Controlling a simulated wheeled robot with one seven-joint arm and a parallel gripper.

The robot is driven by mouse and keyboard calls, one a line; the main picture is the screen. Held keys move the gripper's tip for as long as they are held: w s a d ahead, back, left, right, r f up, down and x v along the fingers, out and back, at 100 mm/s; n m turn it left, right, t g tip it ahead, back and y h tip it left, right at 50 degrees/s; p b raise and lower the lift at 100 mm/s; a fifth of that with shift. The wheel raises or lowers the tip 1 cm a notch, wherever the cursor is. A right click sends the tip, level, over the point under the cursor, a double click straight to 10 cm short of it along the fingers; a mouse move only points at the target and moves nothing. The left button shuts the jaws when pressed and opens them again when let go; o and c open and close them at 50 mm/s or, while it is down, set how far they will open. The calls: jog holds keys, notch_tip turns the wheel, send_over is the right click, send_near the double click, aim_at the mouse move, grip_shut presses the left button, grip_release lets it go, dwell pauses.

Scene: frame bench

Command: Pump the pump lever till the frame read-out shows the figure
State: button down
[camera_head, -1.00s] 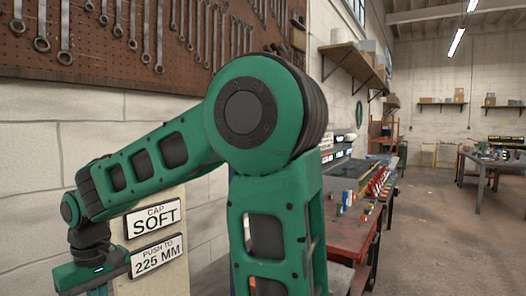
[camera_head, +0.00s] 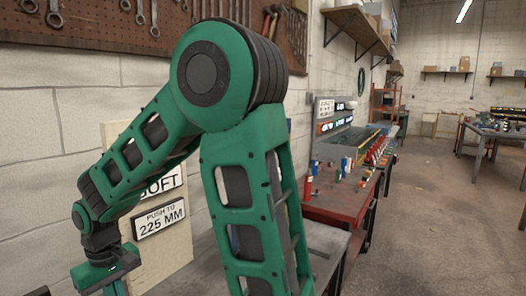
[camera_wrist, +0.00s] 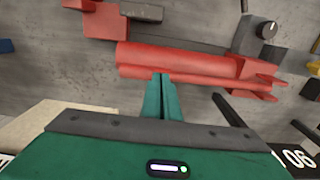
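My gripper (camera_wrist: 164,98) shows in the wrist view with its two green fingers together and nothing visible between them. The fingertips point at a long red body (camera_wrist: 190,64) with a forked right end; whether they touch it I cannot tell. A dark bar (camera_wrist: 230,108) slants just right of the fingers; whether it is the pump lever is unclear. A black plate with white figures "06" (camera_wrist: 298,158) is cut off at the lower right; whether it is the read-out is unclear. In the head view, my gripper's fingers are mostly below the picture's edge.
A sign reading "PUSH TO 225 MM" (camera_head: 159,218) is on a pale board (camera_head: 170,258) by the wall. My arm partly covers a sign ending "SOFT" (camera_head: 160,184). A black knob (camera_wrist: 267,30) is at the upper right. A red bench (camera_head: 338,200) stands beyond.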

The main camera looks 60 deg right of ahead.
jog(key=shift+f, duration=0.65)
jog(key=shift+r, duration=3.95)
jog(key=s+d+m, duration=0.3)
jog(key=s+d, duration=0.5)
jog(key=s, duration=0.4)
jog(key=s+d+f+m, duration=0.1)
jog(key=s+d+m, duration=0.2)
jog(key=s+d, duration=0.6)
jog(key=s, duration=0.3)
jog(key=shift+s, duration=0.2)
